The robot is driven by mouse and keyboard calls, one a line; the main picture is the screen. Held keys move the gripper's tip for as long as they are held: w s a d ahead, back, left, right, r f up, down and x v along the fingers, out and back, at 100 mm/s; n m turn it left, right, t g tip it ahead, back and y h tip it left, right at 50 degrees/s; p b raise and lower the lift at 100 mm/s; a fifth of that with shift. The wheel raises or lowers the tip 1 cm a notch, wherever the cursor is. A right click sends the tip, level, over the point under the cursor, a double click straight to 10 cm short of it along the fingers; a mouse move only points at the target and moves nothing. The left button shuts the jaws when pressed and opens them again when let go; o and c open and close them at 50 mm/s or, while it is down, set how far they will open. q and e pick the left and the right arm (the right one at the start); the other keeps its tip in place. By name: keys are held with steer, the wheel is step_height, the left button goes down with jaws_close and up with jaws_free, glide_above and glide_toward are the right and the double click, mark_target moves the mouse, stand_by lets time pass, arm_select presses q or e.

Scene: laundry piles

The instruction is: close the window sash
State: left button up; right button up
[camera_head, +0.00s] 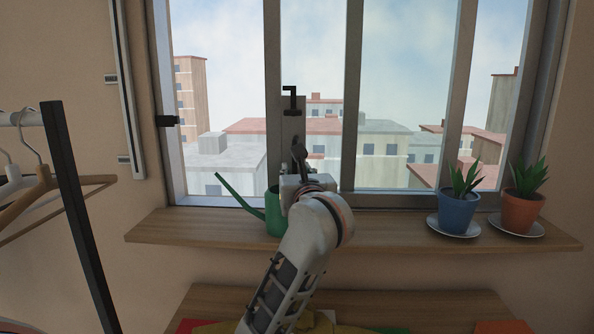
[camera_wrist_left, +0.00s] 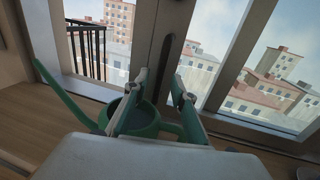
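The window sash (camera_head: 272,60) is slid part way, with an open gap between its left stile and the left window frame (camera_head: 163,80). A black handle (camera_head: 291,101) shows by the stile in the head view. My left gripper (camera_head: 299,152) is raised in front of the sash, above the sill. In the left wrist view, its two fingers (camera_wrist_left: 160,92) stand apart with nothing between them. The sash stile (camera_wrist_left: 146,35) and a dark upright slot (camera_wrist_left: 169,62) lie beyond the fingertips. I cannot tell whether a finger touches the sash. My right gripper is not in view.
A green watering can (camera_head: 272,214) stands on the wooden sill (camera_head: 390,232), close beside and partly behind my left gripper. Blue (camera_head: 457,211) and terracotta (camera_head: 522,211) plant pots stand on saucers at right. A clothes rack (camera_head: 75,200) with hangers is at left.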

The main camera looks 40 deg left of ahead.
mark_target(295, 167)
arm_select(q)
steer(key=x, duration=0.2)
steer(key=shift+w+a+f+b, duration=0.15)
steer(key=shift+w+f+b, duration=0.15)
steer(key=shift+b, duration=0.1)
steer(key=shift+w+a, duration=0.25)
steer(key=shift+a, duration=0.05)
steer(key=shift+w+a+r, duration=0.1)
steer(key=shift+r, duration=0.15)
jaws_close()
steer(key=shift+a, duration=0.35)
steer(key=s+a, duration=0.1)
steer(key=a, duration=0.1)
steer(key=s+a+p, duration=0.1)
steer(key=s+a, duration=0.1)
steer(key=shift+s+a+r, duration=0.15)
steer(key=shift+a, duration=0.2)
steer(key=s+a, duration=0.3)
steer(key=a, duration=0.3)
steer(key=shift+s, duration=0.3)
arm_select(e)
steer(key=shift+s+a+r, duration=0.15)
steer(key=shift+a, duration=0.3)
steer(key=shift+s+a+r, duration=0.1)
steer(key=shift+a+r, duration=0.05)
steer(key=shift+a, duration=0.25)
arm_select(q)
jaws_free()
steer(key=shift+d, duration=0.1)
